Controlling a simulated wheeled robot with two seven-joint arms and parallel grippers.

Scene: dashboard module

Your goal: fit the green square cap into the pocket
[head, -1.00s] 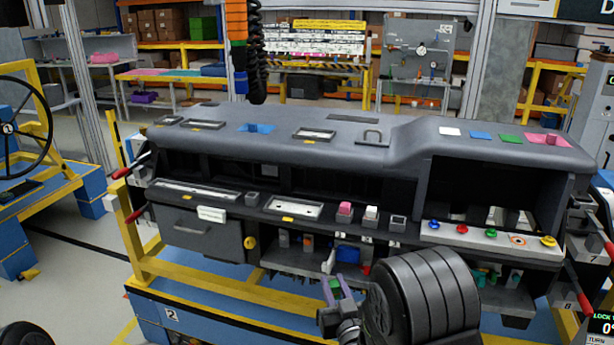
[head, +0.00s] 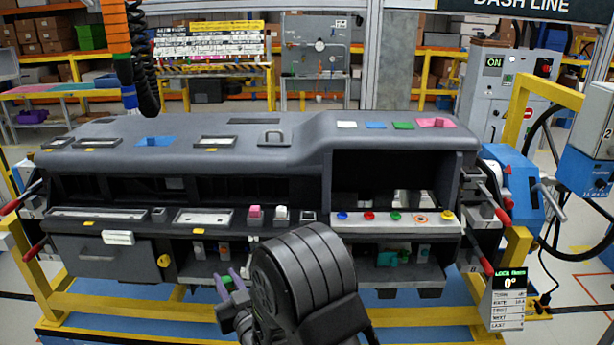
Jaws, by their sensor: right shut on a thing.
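My right gripper (head: 231,281), with purple fingers, is low in front of the dashboard, left of the large dark rounded part of my arm. It is shut on a small green piece (head: 227,284), which looks like the green square cap; the fingers hide most of it. A square dark-centred pocket (head: 308,216) shows in the dashboard's lower ledge, right of a pink cap (head: 255,211) and a white cap (head: 281,213). The gripper is below and left of this pocket, apart from it. My left gripper is out of view.
The grey dashboard (head: 180,130) spans the middle on a yellow frame (head: 400,313). A flat green square (head: 403,125) lies on its top. Coloured knobs (head: 396,217) line the right ledge. Red-handled levers (head: 480,248) stick out at the right end.

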